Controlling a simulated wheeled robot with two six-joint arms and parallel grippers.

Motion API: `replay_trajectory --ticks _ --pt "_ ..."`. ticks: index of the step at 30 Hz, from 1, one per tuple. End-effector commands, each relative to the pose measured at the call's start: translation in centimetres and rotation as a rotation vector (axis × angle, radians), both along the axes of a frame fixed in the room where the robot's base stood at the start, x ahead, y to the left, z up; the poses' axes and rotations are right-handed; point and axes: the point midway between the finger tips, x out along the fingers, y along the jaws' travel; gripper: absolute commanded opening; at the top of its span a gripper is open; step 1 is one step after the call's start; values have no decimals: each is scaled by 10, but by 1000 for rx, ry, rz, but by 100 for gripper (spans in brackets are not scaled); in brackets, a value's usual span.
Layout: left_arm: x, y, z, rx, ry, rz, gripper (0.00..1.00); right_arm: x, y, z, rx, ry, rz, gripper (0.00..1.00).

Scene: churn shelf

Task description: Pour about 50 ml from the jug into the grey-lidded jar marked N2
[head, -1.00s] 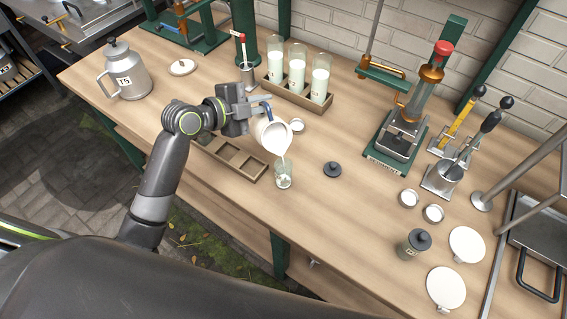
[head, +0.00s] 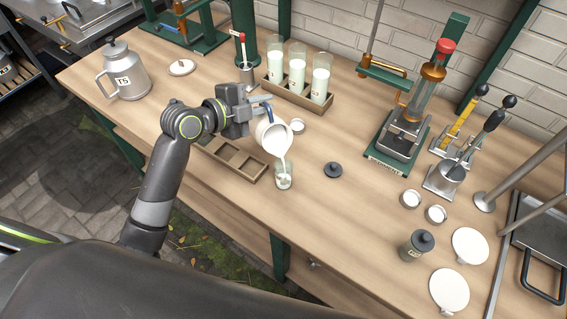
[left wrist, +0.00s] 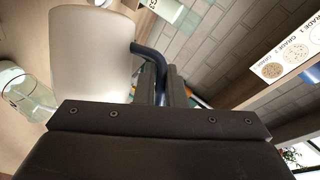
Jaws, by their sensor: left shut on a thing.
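My left gripper (head: 256,106) is shut on the blue handle of the white jug (head: 268,134). The jug is tilted with its mouth down to the right, and a white stream runs from it into an open glass jar (head: 284,176) on the bench, which holds some white liquid. In the left wrist view the jug (left wrist: 92,55) hangs beside the jar (left wrist: 24,92); the jar's marking is too small to read. A dark grey lid (head: 333,170) lies on the bench right of the jar. My right gripper is out of view.
A wooden tray with compartments (head: 262,172) lies just left of the jar. A rack of filled glass bottles (head: 328,102) stands behind. A metal can marked T5 (head: 127,77) stands at left, a press (head: 400,145) at right. White discs (head: 450,290) lie at front right.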

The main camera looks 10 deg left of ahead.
Motion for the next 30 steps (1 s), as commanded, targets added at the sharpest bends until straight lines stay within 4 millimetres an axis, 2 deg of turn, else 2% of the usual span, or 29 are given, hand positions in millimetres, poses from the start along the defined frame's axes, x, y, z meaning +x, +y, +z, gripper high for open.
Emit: replay_trajectory --ticks 30 --pt "-2 -2 2 20 -30 0 0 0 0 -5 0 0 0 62"
